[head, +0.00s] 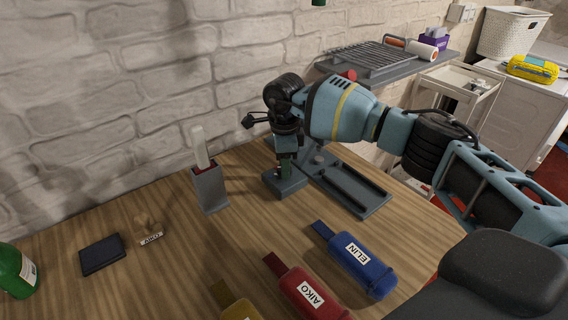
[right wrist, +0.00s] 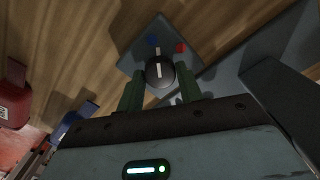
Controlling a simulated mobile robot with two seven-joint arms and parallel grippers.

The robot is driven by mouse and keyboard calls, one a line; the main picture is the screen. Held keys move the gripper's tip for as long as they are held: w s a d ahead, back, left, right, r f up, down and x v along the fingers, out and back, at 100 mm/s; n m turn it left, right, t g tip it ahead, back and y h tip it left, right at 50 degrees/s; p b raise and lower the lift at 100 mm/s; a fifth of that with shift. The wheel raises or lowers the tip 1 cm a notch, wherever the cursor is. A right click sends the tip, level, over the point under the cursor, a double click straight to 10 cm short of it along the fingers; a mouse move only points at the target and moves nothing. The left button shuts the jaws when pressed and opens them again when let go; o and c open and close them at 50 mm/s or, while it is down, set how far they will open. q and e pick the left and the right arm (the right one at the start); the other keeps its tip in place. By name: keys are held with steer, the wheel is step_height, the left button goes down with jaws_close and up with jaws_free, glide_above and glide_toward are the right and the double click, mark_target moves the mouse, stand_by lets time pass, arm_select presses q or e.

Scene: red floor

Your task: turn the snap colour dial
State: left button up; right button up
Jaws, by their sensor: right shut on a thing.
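The snap colour dial shows in the right wrist view as a round black knob (right wrist: 160,73) with a white pointer line, on a grey plate (right wrist: 137,62). The pointer points up in that view, close to a blue mark (right wrist: 152,40) and left of a red mark (right wrist: 181,47). My right gripper (right wrist: 160,84) is shut on the knob, a green finger on each side of it. In the head view the right gripper (head: 286,163) points down at the dial's grey base (head: 288,188), and the knob is mostly hidden. My left gripper is not in view.
A grey tray (head: 372,198) lies right beside the dial base. A grey holder (head: 210,188) with a white-handled item stands to the left. Blue (head: 368,270) and red (head: 300,290) labelled bottles lie in front. A stamp (head: 149,232) and dark pad (head: 102,254) lie further left.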

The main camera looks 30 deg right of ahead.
steer(key=shift+f+n, duration=0.1)
steer(key=shift+n, duration=0.7)
steer(key=o, duration=1)
steer(key=shift+r, duration=3.95)
steer(key=shift+f, duration=0.1)
